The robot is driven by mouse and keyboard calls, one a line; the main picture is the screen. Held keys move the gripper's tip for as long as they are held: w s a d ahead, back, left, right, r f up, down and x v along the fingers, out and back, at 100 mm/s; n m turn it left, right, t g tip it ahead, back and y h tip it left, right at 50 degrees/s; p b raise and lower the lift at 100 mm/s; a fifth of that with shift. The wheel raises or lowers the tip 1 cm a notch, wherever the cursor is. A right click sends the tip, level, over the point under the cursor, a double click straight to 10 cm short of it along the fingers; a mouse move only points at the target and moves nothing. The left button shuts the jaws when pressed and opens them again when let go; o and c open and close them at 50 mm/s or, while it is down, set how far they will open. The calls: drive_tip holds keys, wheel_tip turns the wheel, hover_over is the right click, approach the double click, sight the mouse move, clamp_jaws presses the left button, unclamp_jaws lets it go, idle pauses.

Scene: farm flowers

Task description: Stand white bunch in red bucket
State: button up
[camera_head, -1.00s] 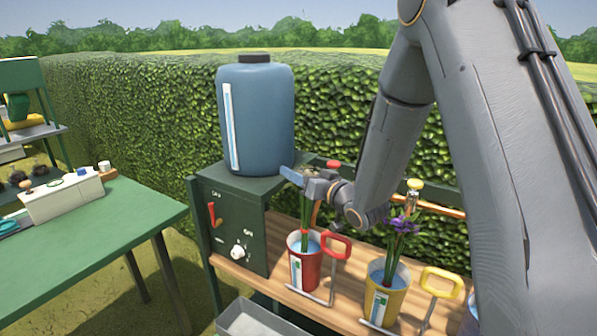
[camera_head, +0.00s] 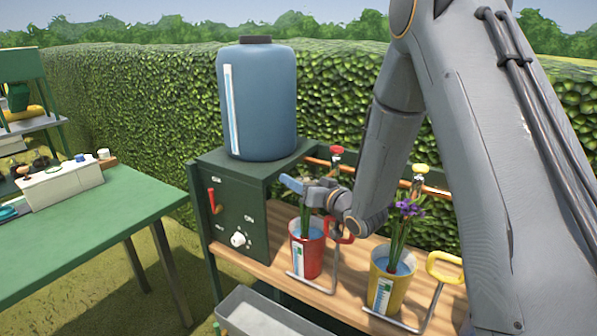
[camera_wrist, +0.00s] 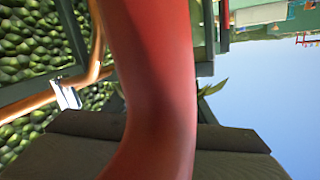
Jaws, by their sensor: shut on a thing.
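The red bucket (camera_head: 313,263) stands upright on the wooden shelf, with a label on its front. Green stems (camera_head: 305,223) of a bunch run from my gripper (camera_head: 302,187) down into the bucket's mouth. My gripper is shut on the bunch just above the rim. No white blooms show, so I cannot confirm the colour. Whether the stem ends touch the bucket floor is hidden. In the wrist view a large red curved bar (camera_wrist: 155,80), seemingly the red handle, fills the middle and hides the bunch.
A yellow bucket (camera_head: 381,290) with purple flowers (camera_head: 408,208) stands to the right, beside a yellow handle (camera_head: 443,262). A red tap (camera_head: 337,152) and pipe are behind. A green box with a blue tank (camera_head: 262,110) is at left. A grey trough (camera_head: 250,318) is in front.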

drive_tip(key=shift+w+d+r+t, duration=0.15)
drive_tip(key=shift+d+r, duration=0.1)
drive_tip(key=shift+r, duration=0.25)
drive_tip(key=shift+w+d+r+t, duration=0.15)
drive_tip(key=shift+d+r, duration=0.1)
drive_tip(key=shift+r, duration=0.25)
drive_tip(key=o, duration=1.7)
drive_tip(key=shift+r, duration=0.2)
drive_tip(key=shift+s, duration=0.1)
drive_tip(key=shift+s+d+f, duration=0.1)
drive_tip(key=shift+s+f, duration=0.05)
drive_tip(key=shift+s, duration=0.05)
drive_tip(key=shift+s+a+f+b+v, duration=0.1)
drive_tip(key=shift+f+b+v, duration=0.1)
drive_tip(key=shift+v, duration=1)
drive_tip(key=shift+s+a+f+b+v, duration=0.1)
drive_tip(key=shift+a+b+v, duration=0.1)
drive_tip(key=shift+v, duration=1.05)
drive_tip(key=shift+s+a+f+b+v, duration=0.1)
drive_tip(key=shift+f+b+v, duration=0.1)
drive_tip(key=shift+v, duration=1)
drive_tip(key=shift+d, duration=0.1)
